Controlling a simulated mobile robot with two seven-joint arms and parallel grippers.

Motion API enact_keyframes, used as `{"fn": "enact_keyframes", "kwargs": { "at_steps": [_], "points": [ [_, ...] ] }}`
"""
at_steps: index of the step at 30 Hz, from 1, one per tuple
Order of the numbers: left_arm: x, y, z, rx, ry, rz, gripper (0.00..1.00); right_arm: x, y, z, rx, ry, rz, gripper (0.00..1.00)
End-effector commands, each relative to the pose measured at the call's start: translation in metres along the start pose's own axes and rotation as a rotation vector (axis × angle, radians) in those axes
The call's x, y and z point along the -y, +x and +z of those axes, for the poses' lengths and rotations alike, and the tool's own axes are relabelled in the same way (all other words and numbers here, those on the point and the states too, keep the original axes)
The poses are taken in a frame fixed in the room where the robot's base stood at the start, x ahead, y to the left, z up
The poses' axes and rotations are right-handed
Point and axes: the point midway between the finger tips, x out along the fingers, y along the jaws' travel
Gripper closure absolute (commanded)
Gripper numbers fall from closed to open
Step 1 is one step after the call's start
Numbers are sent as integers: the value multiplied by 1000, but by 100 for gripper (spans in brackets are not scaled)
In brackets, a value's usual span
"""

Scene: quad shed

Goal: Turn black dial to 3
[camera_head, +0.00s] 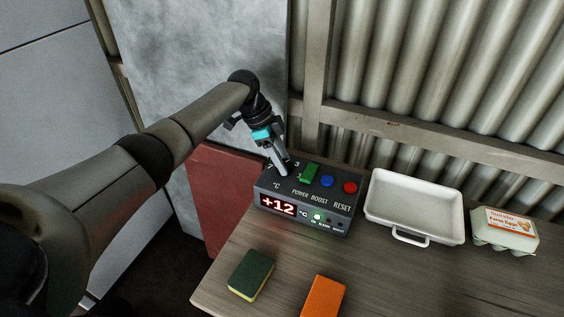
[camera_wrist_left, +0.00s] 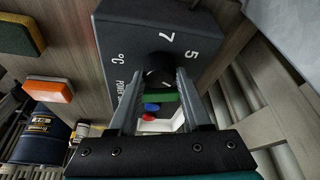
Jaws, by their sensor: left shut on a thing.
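The dark control box (camera_head: 328,207) stands on the bench with a red display (camera_head: 277,205) reading +12 and a lit green lamp. My left gripper (camera_head: 280,167) reaches down onto its back left corner and is shut on the black dial. In the left wrist view the black dial (camera_wrist_left: 159,64) sits between the tips of my left gripper (camera_wrist_left: 158,76). The numbers 7 and 5 show beside it there. The fingers cover most of the dial, so its pointer setting cannot be read clearly. My right gripper is not in view.
On the box are a green switch (camera_head: 310,174), a blue button (camera_head: 327,181) and a red button (camera_head: 350,187). A white tray (camera_head: 411,239) and an egg carton (camera_head: 503,237) stand to the right. A green sponge (camera_head: 251,272) and an orange sponge (camera_head: 322,297) lie in front.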

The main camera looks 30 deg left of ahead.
Motion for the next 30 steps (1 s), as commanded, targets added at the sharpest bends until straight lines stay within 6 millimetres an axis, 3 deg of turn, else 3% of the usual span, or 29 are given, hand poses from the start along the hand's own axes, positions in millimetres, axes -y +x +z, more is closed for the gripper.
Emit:
{"fn": "enact_keyframes", "kwargs": {
  "at_steps": [14, 15, 23, 30],
  "points": [
    [0, 1, 0, 2, 15, 8, 100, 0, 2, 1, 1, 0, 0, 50],
    [0, 1, 0, 3, 15, 8, 50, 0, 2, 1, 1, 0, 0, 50],
    [0, 0, 0, 2, 14, 7, 21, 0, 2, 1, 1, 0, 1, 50],
    [0, 0, 0, 1, 14, 6, 21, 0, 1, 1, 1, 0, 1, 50]
  ]
}}
